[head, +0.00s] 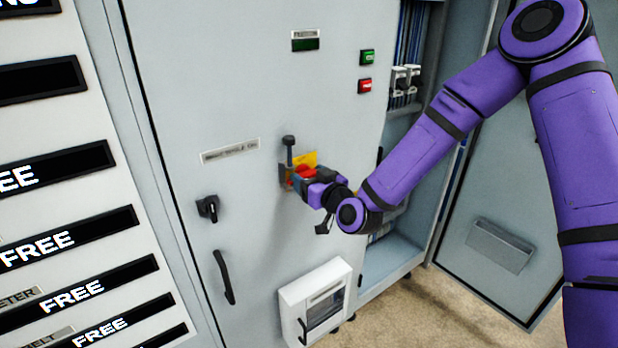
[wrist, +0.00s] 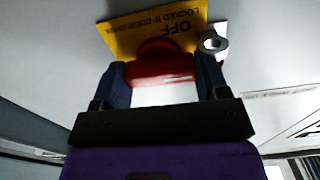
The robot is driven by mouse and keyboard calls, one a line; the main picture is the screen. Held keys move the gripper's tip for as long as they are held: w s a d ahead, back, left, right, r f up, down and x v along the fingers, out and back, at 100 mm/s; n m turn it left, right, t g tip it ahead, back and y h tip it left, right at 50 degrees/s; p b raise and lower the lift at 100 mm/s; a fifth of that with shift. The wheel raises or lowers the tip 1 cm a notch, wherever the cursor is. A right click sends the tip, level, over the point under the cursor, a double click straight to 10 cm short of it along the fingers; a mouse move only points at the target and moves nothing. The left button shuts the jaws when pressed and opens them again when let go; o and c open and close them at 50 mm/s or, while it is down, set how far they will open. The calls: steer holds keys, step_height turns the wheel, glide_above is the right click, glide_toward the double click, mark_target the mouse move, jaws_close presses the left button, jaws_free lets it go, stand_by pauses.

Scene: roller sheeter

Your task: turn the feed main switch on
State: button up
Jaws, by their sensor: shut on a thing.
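The feed main switch has a red handle (head: 304,172) on a yellow plate (head: 308,160), on the grey cabinet door. In the wrist view the red handle (wrist: 162,66) sits between the two fingers of my gripper (wrist: 164,80), which is shut on it. The yellow plate (wrist: 128,36) in that view carries the words "OFF" and "LOCKED IF DOOR OPEN". My gripper (head: 312,184) covers part of the switch in the head view, so the handle's exact angle is hard to tell.
A dark upright lever (head: 289,150) stands just left of the switch. A round metal part (wrist: 212,43) is close to one finger. A black rotary knob (head: 208,208) and a door handle (head: 224,277) are lower left. A white box (head: 316,300) juts out below. The cabinet bay on the right is open.

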steer(key=m, duration=0.4)
steer(key=shift+m, duration=0.3)
steer(key=m, duration=0.4)
steer(key=shift+d+f, duration=0.1)
steer(key=m, duration=0.5)
steer(key=shift+m, duration=1.9)
steer(key=o, duration=0.9)
steer(key=shift+o, duration=0.2)
steer(key=v, duration=1)
steer(key=shift+s+d, duration=0.25)
steer(key=shift+s, duration=0.05)
